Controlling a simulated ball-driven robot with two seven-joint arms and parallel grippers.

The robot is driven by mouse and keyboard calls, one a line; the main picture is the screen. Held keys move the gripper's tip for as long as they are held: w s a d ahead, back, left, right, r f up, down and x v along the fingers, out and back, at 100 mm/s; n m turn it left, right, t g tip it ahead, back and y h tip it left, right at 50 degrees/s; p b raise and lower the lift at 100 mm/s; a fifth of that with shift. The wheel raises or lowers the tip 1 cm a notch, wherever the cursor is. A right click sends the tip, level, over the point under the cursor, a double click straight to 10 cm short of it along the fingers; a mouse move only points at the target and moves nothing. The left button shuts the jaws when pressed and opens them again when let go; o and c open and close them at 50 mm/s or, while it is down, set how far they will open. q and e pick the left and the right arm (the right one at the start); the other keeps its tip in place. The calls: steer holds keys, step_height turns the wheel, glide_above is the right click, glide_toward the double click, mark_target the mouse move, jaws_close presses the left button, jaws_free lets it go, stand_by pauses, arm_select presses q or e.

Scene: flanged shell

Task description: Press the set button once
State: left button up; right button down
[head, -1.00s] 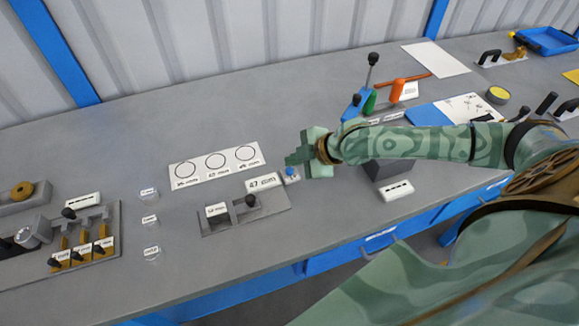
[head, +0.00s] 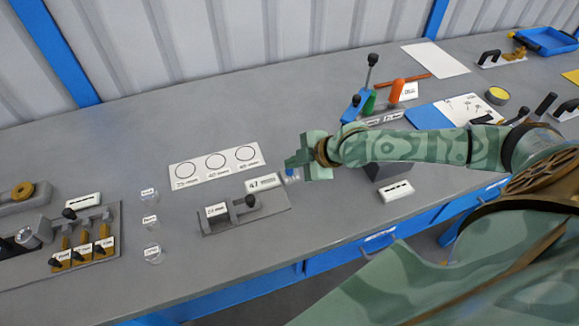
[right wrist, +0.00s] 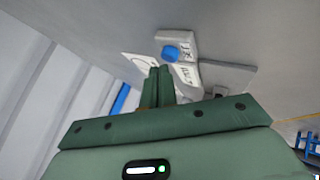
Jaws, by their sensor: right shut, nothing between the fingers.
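The blue set button (head: 290,174) sits at the right end of the white display block (head: 263,183), which reads 47. In the right wrist view the round blue button (right wrist: 170,52) stands just beyond my fingertips. My right gripper (head: 291,163) is shut and empty, right above and beside the button, and partly covers it in the head view. In the right wrist view its two green fingers (right wrist: 160,72) lie together, pointing toward the block. I cannot tell whether the tips touch the button. My left gripper is not in view.
A grey slider fixture (head: 245,212) lies in front of the display block. A white card with three circles (head: 215,166) lies behind it. Clear discs (head: 150,220) and a lever panel (head: 85,240) are at left. A small white block (head: 396,191) lies to the right.

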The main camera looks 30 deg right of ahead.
steer(key=shift+f, duration=0.6)
stand_by(0.7)
steer(key=shift+r, duration=0.1)
steer(key=shift+r+p, duration=0.9)
steer(key=shift+p, duration=0.1)
step_height(320, 180, up, 5)
steer(key=p, duration=0.5)
stand_by(0.8)
